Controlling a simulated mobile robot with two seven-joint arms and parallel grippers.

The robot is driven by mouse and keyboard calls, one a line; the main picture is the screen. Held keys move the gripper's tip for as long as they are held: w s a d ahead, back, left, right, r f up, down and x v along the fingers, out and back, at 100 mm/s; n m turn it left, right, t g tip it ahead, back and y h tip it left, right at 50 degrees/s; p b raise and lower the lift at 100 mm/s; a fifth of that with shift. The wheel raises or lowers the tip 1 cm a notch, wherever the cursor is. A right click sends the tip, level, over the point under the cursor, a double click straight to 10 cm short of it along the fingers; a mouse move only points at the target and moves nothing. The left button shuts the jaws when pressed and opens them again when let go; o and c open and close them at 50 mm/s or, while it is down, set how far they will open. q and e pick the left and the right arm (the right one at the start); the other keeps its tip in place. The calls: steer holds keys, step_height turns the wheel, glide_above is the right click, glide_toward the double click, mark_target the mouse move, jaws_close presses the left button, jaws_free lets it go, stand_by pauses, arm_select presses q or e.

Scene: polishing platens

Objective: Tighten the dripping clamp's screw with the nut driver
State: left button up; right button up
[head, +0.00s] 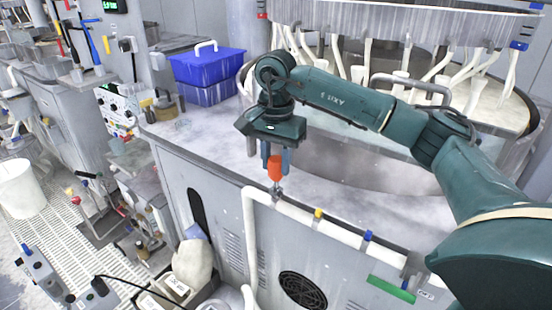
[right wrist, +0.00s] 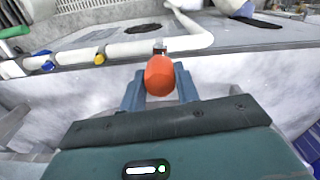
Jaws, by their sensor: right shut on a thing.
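My right gripper (head: 275,160) points down over the front edge of the machine, its blue fingers shut on the orange handle of the nut driver (head: 275,168). In the right wrist view the orange handle (right wrist: 160,76) sits between both fingers. The driver's tip points down at a small metal clamp (head: 278,194) on the white pipe (head: 298,213), near the pipe's bend. The handle partly hides the clamp (right wrist: 160,48) in the right wrist view. I cannot tell whether the tip sits on the screw, and no drip is clear. My left gripper is out of view.
Yellow (head: 318,213) and blue (head: 368,236) bands mark the pipe farther right. A blue box (head: 208,68) stands on the machine top at the back left. A large round basin with white hoses lies behind my right arm. A vent fan (head: 303,290) is below the pipe.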

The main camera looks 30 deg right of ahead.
steer(key=o, duration=1.2)
steer(key=shift+f, duration=0.1)
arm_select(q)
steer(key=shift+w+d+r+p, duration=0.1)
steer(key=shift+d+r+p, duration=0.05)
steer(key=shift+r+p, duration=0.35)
arm_select(e)
step_height(320, 180, up, 13)
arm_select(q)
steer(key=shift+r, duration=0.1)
arm_select(e)
steer(key=shift+c, duration=0.3)
